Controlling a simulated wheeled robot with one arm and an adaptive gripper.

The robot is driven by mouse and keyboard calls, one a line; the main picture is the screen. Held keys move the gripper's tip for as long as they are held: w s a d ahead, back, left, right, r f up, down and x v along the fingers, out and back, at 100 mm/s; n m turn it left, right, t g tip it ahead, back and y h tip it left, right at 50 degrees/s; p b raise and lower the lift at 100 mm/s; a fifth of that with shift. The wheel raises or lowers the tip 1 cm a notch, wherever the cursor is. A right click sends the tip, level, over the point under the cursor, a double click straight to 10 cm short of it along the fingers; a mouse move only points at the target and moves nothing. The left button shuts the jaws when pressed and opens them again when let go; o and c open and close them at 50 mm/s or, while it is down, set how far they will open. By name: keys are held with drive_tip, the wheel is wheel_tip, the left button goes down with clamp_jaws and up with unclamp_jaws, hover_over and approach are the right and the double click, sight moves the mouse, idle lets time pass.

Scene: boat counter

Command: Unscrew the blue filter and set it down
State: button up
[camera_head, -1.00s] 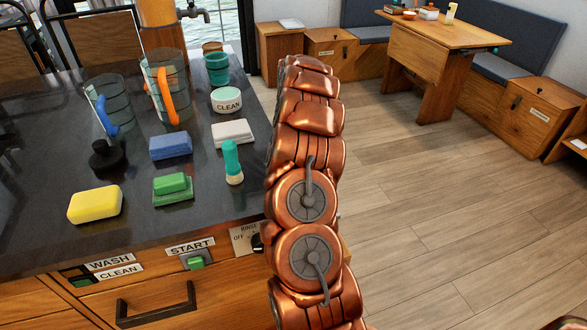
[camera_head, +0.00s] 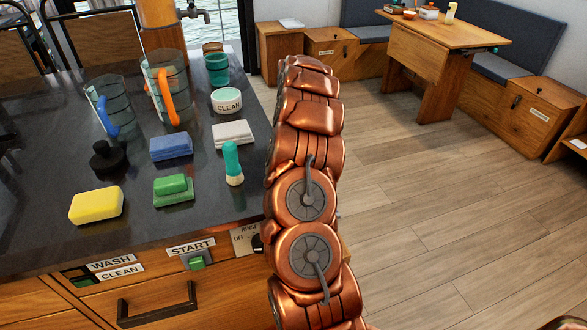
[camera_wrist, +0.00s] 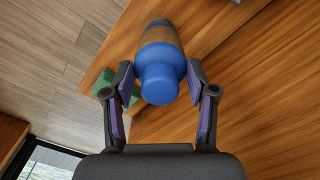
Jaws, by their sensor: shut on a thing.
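The blue filter (camera_wrist: 160,82) shows in the wrist view, with a rounded blue end toward me, a brownish middle band and a blue far end. My gripper (camera_wrist: 162,76) has its two dark fingers with purple pads on either side of the filter's near blue end, shut on it. Whether the filter is still attached at its far end cannot be told. The head view shows my copper arm, but neither my gripper nor the filter can be made out there.
Wooden surfaces (camera_wrist: 255,95) lie close around the filter. In the head view, the dark counter (camera_head: 50,165) holds a yellow sponge (camera_head: 96,205), a blue sponge (camera_head: 171,146), a green sponge (camera_head: 173,190), a brush (camera_head: 232,163) and clear jugs. The floor (camera_head: 430,200) at right is clear.

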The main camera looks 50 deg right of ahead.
drive_tip(key=shift+n, duration=0.9)
drive_tip(key=shift+n, duration=0.8)
drive_tip(key=o, duration=1)
drive_tip(key=shift+m, duration=0.9)
